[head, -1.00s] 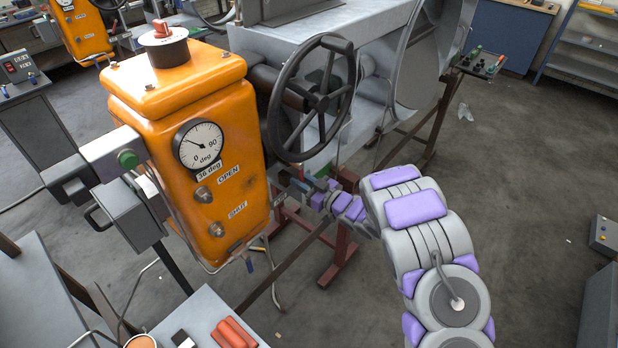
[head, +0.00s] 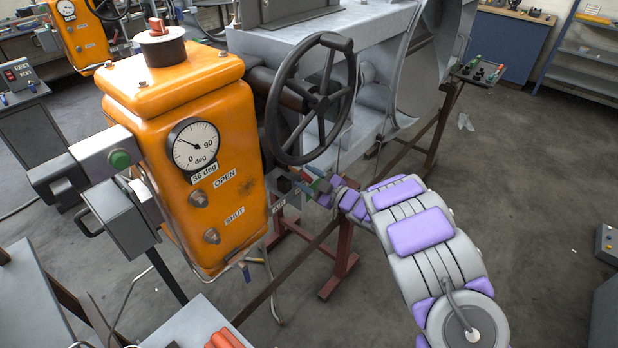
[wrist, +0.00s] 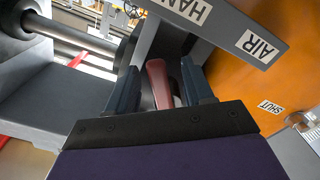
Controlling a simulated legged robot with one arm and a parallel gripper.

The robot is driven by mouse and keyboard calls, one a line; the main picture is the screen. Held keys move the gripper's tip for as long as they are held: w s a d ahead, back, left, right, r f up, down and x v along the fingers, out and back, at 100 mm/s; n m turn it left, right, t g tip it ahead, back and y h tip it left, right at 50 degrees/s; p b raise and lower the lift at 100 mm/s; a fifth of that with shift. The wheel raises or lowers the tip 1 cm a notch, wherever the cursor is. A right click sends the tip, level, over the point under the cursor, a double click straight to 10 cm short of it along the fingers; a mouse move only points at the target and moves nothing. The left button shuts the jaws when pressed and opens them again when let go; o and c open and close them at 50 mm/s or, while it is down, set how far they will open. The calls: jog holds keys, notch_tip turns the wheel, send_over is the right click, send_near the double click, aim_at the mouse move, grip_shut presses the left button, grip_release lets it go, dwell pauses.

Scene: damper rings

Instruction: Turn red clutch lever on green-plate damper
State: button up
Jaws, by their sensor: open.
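The red clutch lever (wrist: 158,84) shows in the wrist view between the two fingers of my gripper (wrist: 161,88). The fingers are open, with one on each side of the lever, and whether either touches it is unclear. A grey plate with HAND and AIR labels (wrist: 228,25) is just beyond. In the head view my gripper (head: 314,184) is at the right side of the orange actuator box (head: 235,130), below the handwheel (head: 312,100). The lever is too small to make out surely there. The dial (head: 193,145) sits above a "36 deg" label.
The black handwheel stands just above my gripper. Grey ducting (head: 300,45) is behind it, and a dark red stand (head: 340,265) below. A grey box with a handle (head: 122,215) is left of the actuator. Open floor (head: 530,200) lies to the right.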

jog(key=shift+d, duration=0.1)
jog(key=shift+v, duration=0.9)
jog(key=shift+s, duration=0.1)
jog(key=v, duration=0.6)
dwell(0.4)
